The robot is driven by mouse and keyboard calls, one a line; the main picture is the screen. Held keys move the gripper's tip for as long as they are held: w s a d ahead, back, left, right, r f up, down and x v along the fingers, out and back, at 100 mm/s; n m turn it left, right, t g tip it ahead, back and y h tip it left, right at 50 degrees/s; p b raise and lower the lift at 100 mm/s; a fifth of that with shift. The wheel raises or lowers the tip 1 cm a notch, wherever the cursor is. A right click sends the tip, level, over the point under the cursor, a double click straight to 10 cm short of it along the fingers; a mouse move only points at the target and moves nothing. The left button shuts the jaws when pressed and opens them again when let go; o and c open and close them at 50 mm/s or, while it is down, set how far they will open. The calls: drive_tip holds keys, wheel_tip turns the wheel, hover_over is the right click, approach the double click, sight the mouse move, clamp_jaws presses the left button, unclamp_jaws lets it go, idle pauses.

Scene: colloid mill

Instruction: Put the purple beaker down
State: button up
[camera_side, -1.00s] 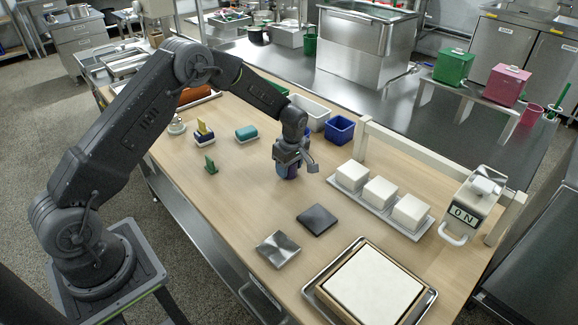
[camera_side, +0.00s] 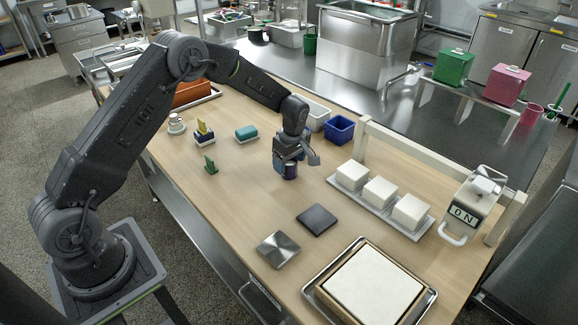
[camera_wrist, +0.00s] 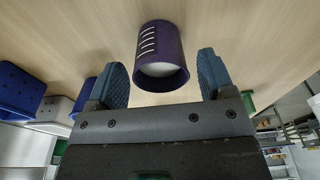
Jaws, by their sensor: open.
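The purple beaker (camera_wrist: 161,50) stands upright on the wooden table, with white marks on its side and something pale inside. In the wrist view it shows between and beyond the two blue fingertips of my gripper (camera_wrist: 163,78), which are spread wide with a gap on each side. In the side view my gripper (camera_side: 289,162) is just above the beaker (camera_side: 290,172) and partly hides it. My gripper is open and holds nothing.
A blue bin (camera_side: 339,130) stands behind the gripper. A tray of white blocks (camera_side: 380,192) lies to the right. A dark square plate (camera_side: 317,219) and a metal plate (camera_side: 278,249) lie in front. A teal block (camera_side: 246,133) and green piece (camera_side: 211,166) are to the left.

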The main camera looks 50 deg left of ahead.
wheel_tip(320, 180, up, 10)
drive_tip(key=d, duration=0.1)
wheel_tip(320, 180, up, 8)
drive_tip(key=m+t, duration=0.1)
drive_tip(key=m, duration=0.2)
hover_over(292, 177)
drive_tip(key=s+d, duration=0.1)
drive_tip(key=s, duration=0.3)
drive_tip(key=s+d+r+m+t, duration=0.25)
drive_tip(key=s+r+m, duration=0.25)
drive_tip(key=s+r, duration=0.3)
drive_tip(key=s+d+m+t, duration=0.1)
drive_tip(key=s+d+m, duration=0.1)
drive_tip(key=s+m, duration=0.3)
drive_tip(key=s+d+m+t+h, duration=0.1)
drive_tip(key=s+m, duration=0.4)
drive_tip(key=s, duration=0.8)
drive_tip(key=shift+s+d, duration=0.4)
